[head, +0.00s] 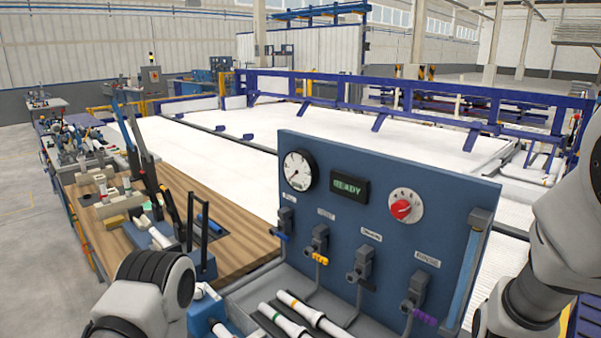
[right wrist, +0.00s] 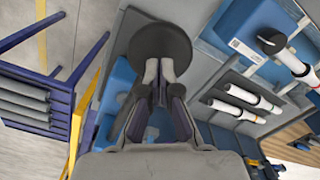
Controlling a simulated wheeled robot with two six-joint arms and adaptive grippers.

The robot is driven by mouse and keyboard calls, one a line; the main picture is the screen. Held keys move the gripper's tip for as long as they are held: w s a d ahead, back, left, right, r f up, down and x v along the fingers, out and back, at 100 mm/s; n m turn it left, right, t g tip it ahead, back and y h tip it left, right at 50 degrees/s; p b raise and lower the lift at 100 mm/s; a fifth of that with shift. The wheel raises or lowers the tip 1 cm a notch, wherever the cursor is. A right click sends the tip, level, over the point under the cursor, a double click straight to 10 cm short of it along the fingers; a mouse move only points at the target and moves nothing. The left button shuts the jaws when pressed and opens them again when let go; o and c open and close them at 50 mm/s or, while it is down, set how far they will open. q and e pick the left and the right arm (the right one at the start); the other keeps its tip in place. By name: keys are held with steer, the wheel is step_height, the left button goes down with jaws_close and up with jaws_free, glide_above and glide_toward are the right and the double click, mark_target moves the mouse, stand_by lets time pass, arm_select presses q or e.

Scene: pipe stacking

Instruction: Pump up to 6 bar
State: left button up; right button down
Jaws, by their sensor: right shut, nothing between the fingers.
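A blue panel (head: 330,165) stands in front of me in the head view. My right gripper (right wrist: 158,72) is shut and empty in the right wrist view. Its fingertips are at a round black disc (right wrist: 160,45), with blue parts (right wrist: 120,75) around and below; I cannot tell whether they touch it. The head view shows my right arm but not its gripper. My left arm shows at the bottom left; its gripper is out of view.
A wooden bench (head: 240,243) with fittings and tools is at the left. A blue and yellow frame (right wrist: 55,95) shows in the right wrist view.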

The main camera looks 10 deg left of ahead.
step_height(320, 180, down, 10)
steer(key=b, duration=0.7)
step_height(320, 180, up, 10)
steer(key=p, duration=0.9)
steer(key=shift+r, duration=0.25)
steer(key=shift+s+f, duration=0.1)
steer(key=shift+f, duration=0.1)
step_height(320, 180, down, 10)
steer(key=b, duration=0.8)
step_height(320, 180, up, 11)
steer(key=p, duration=0.8)
steer(key=shift+a+f+p, duration=0.1)
steer(key=shift+f+p, duration=0.1)
steer(key=shift+p, duration=0.15)
steer(key=shift+f, duration=0.1)
